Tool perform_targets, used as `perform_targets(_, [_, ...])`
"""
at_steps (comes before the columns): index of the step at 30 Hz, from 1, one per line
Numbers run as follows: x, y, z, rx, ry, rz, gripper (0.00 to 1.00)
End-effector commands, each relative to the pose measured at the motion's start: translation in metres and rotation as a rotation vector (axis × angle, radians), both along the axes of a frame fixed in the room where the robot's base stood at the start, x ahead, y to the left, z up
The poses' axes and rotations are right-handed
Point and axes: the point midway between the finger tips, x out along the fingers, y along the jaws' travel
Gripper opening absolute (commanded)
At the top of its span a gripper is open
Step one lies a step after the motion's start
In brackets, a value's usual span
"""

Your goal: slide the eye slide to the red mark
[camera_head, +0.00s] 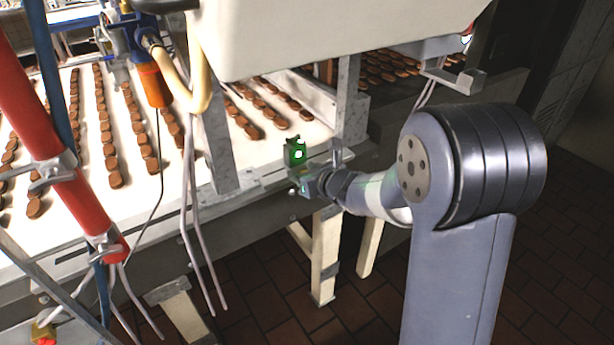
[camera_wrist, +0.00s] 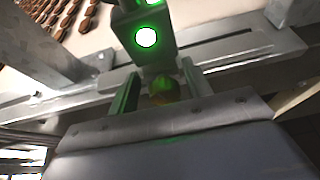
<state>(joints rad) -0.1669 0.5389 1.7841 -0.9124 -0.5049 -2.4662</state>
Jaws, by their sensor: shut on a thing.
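The eye slide (camera_head: 295,153) is a small dark green box with a bright lit lens, standing on the metal rail (camera_head: 262,184) along the conveyor's near edge. In the wrist view the eye slide (camera_wrist: 148,48) rises just beyond my fingers, its round lens glowing white-green. My gripper (camera_head: 303,186) is at its base. In the wrist view my gripper (camera_wrist: 160,90) has its two fingers on either side of a dull brassy knob (camera_wrist: 164,91) below the box, shut on it. The contact faces are in shadow. I cannot make out the red mark in either view.
Rows of brown biscuits (camera_head: 130,120) lie on the white conveyor belt (camera_head: 60,185). A metal post (camera_head: 218,150) stands left of the slide, another post (camera_head: 350,100) to its right. A red pipe (camera_head: 60,180) and hanging cables are at the left. A pale housing overhangs above.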

Motion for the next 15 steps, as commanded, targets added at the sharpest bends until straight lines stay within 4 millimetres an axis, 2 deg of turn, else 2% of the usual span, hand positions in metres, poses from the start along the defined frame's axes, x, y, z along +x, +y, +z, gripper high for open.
perform_targets(8, [-0.0004,0.0003,0.0002,-0.001,0.000,0.000,0.06])
perform_targets(9, [-0.0003,0.0002,0.0002,-0.001,0.000,0.000,0.49])
perform_targets(13, [-0.0003,0.0002,0.0002,-0.001,0.000,0.000,0.60])
perform_targets(15, [-0.0003,0.0002,0.0002,-0.001,0.000,0.000,0.62])
